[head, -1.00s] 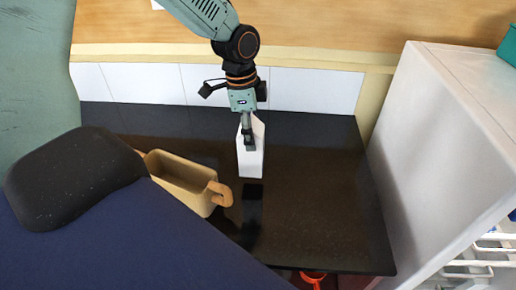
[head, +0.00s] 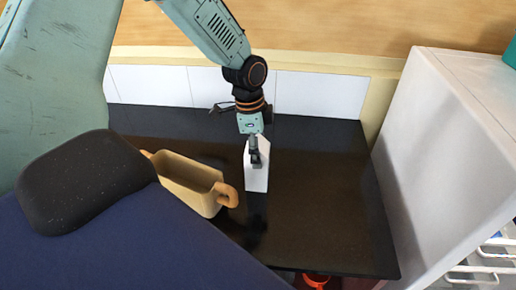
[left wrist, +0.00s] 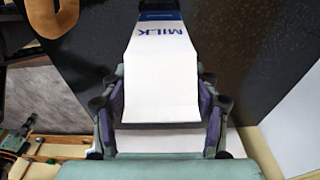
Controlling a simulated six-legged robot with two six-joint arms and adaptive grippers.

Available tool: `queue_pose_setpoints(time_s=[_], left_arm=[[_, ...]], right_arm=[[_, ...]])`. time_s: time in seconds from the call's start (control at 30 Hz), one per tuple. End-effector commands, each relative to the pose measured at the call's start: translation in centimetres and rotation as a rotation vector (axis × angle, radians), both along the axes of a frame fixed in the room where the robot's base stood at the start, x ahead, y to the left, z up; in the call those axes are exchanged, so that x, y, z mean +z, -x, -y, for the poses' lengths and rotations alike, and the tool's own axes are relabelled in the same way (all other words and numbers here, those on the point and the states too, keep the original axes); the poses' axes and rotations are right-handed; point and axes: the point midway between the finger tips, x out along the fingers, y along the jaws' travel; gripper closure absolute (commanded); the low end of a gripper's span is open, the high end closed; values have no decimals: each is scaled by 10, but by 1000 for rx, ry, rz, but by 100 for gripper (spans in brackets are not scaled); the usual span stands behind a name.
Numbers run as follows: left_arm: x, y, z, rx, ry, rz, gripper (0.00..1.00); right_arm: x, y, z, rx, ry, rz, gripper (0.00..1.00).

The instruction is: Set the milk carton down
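The white milk carton (head: 257,178) is upright over the dark counter (head: 320,190), right of the tan pot. Its dark reflection begins right at its base, so it is at or very near the surface; I cannot tell whether it touches. My left gripper (head: 256,152) comes from above and is shut on the carton's upper part. In the left wrist view the carton (left wrist: 163,75), with blue "MILK" lettering, sits between the two finger pads. My right gripper is not in view.
A tan pot (head: 187,187) with orange-brown handles stands left of the carton. A white cabinet or appliance (head: 440,150) bounds the counter on the right. White tiles (head: 320,97) line the back. The counter right of the carton is clear.

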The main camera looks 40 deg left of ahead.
Motion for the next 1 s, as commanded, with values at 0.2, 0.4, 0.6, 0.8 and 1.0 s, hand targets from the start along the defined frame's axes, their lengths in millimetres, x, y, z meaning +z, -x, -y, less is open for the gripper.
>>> queue_pose_setpoints(time_s=[0.2,0.4,0.6,0.8,1.0], left_arm=[[0,0,0,0,0,0,19],[0,0,0,0,0,0,19],[10,0,0,0,1,3,19],[46,1,-4,1,2,7,19],[86,4,-8,0,1,5,19]], right_arm=[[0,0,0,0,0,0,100],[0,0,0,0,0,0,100],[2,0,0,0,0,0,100],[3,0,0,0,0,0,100],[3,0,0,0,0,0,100]])
